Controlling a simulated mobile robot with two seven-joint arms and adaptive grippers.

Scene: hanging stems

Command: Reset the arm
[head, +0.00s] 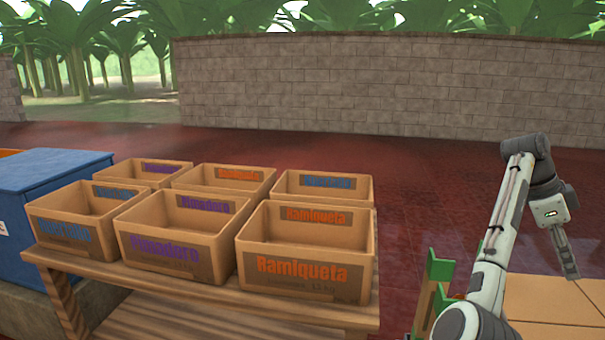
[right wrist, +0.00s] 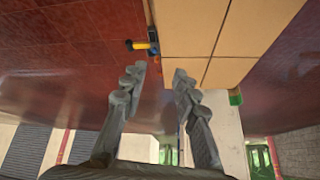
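My right arm (head: 500,230) rises from the lower right of the head view, bends at the top and hangs its wrist down. My right gripper (head: 571,268) points downward over a tan tiled surface (head: 555,297). In the right wrist view the two grey fingers (right wrist: 159,72) stand apart with nothing between them. The tan surface also shows in that view (right wrist: 215,30), beyond the fingertips. My left gripper is not in view.
Several tan crates (head: 305,272) stand empty on a wooden table (head: 185,300). A blue box (head: 50,175) is at the left. A green frame (head: 438,272) stands beside my arm. A small yellow and blue thing (right wrist: 145,46) lies by the tan surface. Red floor reaches a brick wall (head: 380,88).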

